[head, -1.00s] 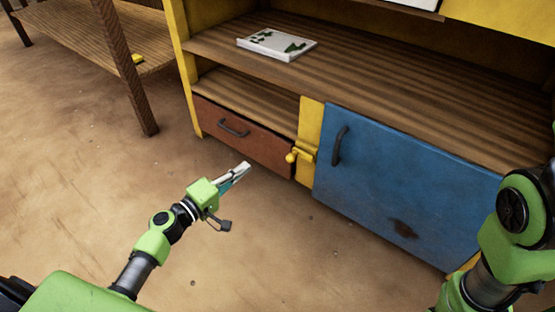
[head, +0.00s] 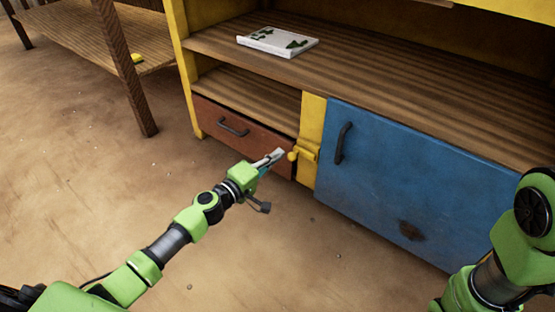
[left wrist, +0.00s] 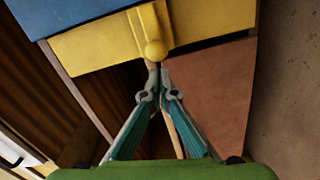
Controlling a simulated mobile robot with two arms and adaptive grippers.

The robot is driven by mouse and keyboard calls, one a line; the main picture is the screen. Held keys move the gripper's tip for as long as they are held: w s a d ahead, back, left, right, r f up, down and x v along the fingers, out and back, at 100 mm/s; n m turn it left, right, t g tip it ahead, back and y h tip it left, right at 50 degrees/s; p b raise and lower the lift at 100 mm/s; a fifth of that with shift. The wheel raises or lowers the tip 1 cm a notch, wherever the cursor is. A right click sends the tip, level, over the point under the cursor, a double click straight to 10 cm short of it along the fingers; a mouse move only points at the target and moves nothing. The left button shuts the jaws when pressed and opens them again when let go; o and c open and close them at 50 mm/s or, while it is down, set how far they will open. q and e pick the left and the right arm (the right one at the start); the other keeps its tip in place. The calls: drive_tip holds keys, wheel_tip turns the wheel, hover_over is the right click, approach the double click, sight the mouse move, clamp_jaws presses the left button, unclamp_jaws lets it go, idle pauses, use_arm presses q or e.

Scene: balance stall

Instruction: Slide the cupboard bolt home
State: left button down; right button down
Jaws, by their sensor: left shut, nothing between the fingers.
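The yellow bolt (head: 304,153) sits on the yellow post left of the blue cupboard door (head: 400,180), its round knob at the left end. The door looks closed, with a dark handle. My left gripper (head: 280,153) is shut and empty, its tips just left of the knob. In the left wrist view the bolt knob (left wrist: 155,50) lies right at the tips of the left gripper (left wrist: 155,68); I cannot tell if they touch. My right arm shows at the right edge of the head view, but its gripper is out of view.
A red-brown drawer (head: 240,125) with a dark handle is left of the post, behind my left gripper. A white book-like item (head: 277,41) lies on the wooden shelf above. A wooden table (head: 75,45) stands at the left. The floor in front is clear.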

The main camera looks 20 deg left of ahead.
sight(292, 159)
use_arm(q)
drive_tip(key=shift+d, duration=0.2)
drive_tip(key=d, duration=0.1)
drive_tip(key=s+d+p, duration=0.1)
drive_tip(key=d, duration=0.1)
drive_tip(key=shift+s+d, duration=0.15)
drive_tip(key=shift+d, duration=0.05)
drive_tip(key=shift+s+d, duration=0.15)
drive_tip(key=shift+d, duration=0.2)
